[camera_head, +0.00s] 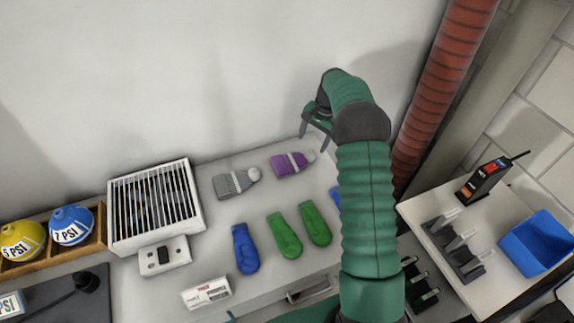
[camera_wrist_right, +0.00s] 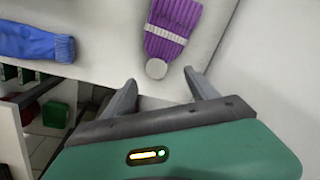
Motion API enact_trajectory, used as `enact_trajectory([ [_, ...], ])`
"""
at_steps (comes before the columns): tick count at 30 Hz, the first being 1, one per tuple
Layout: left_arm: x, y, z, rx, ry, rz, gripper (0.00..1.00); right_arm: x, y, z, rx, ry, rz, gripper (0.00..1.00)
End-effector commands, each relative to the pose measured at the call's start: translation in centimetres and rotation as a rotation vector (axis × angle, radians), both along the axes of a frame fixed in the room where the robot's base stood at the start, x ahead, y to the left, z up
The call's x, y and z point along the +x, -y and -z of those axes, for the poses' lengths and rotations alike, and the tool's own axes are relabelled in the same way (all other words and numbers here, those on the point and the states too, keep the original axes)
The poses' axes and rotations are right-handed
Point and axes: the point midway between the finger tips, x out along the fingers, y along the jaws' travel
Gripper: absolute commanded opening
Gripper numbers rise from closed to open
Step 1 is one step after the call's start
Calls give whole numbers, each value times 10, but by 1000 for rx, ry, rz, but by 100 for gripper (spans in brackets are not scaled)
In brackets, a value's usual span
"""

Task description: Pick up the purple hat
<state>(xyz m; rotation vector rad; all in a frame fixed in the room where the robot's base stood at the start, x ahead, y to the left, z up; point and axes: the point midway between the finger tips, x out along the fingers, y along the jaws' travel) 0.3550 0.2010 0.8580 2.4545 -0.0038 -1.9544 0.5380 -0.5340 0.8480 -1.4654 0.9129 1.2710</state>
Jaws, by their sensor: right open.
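The purple hat (camera_head: 290,163) lies flat on the white shelf top, with a pale band and a pale pompom at its right end. In the right wrist view the purple hat (camera_wrist_right: 172,30) lies beyond the fingertips, its pompom toward the gap between them. My right gripper (camera_head: 311,131) is open and empty, above and to the right of the hat in the head view. In the right wrist view my right gripper (camera_wrist_right: 160,82) has its two fingers spread apart, not touching the hat. My left gripper is not in view.
A grey hat (camera_head: 235,182) lies left of the purple one. Blue and green mittens (camera_head: 283,235) lie in front. A vent box (camera_head: 155,207) and PSI balls (camera_head: 72,224) stand left. A red pipe (camera_head: 440,85) and a side table with a blue bin (camera_head: 537,243) are right.

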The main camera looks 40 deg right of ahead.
Motion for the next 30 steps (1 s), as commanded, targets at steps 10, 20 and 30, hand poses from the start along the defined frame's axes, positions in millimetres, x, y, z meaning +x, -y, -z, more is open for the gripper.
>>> enact_trajectory([
  [10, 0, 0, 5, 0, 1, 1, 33, 6, -5, 42, -1, 0, -2, 67],
  [20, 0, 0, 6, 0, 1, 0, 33, 11, -5, 65, -2, 4, -1, 67],
  [30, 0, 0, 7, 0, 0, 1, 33, 10, -5, 66, -2, 1, -2, 26],
])
